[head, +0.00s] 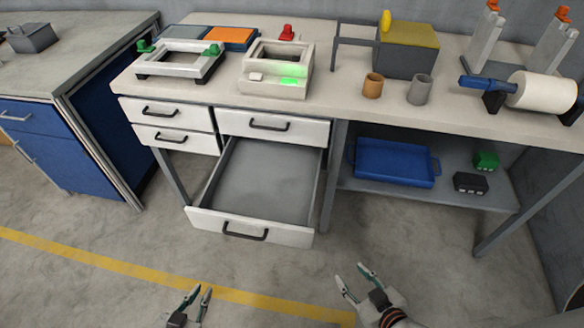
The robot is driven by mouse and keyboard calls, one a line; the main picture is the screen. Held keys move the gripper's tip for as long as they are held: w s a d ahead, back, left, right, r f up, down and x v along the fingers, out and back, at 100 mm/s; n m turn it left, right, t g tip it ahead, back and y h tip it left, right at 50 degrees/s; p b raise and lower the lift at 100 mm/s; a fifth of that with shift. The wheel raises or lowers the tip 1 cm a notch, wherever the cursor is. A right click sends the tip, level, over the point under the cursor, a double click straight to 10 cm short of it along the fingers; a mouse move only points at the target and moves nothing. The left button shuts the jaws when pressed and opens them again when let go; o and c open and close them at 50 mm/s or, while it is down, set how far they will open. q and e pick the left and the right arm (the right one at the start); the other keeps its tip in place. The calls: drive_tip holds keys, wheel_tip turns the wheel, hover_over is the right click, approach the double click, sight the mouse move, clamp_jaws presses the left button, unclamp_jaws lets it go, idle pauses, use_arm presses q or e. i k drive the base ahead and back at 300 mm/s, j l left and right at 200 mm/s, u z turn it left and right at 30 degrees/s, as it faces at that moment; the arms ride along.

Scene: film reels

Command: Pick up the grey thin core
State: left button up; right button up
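A small grey cylinder (419,90), which looks like the grey core, stands upright near the front edge of the workbench (335,97), right of centre. A similar brown core (373,86) stands upright just to its left, apart from it. My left gripper (202,290) is open and empty, low over the floor at the bottom of the view. My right gripper (352,275) is also open and empty, in front of the bench and well below its top. Neither gripper touches anything.
An empty drawer (251,226) stands pulled out below the bench. A grey box with a yellow top (407,48) is behind the cores. A white roll on a blue spindle (542,91) lies to their right. A blue tray (395,163) sits on the lower shelf.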

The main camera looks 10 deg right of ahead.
sight(422, 84)
drive_tip(key=l+z, duration=0.25)
drive_tip(key=l, duration=0.4)
drive_tip(key=l+z, duration=0.25)
drive_tip(key=l, duration=0.35)
drive_tip(key=i, duration=0.05)
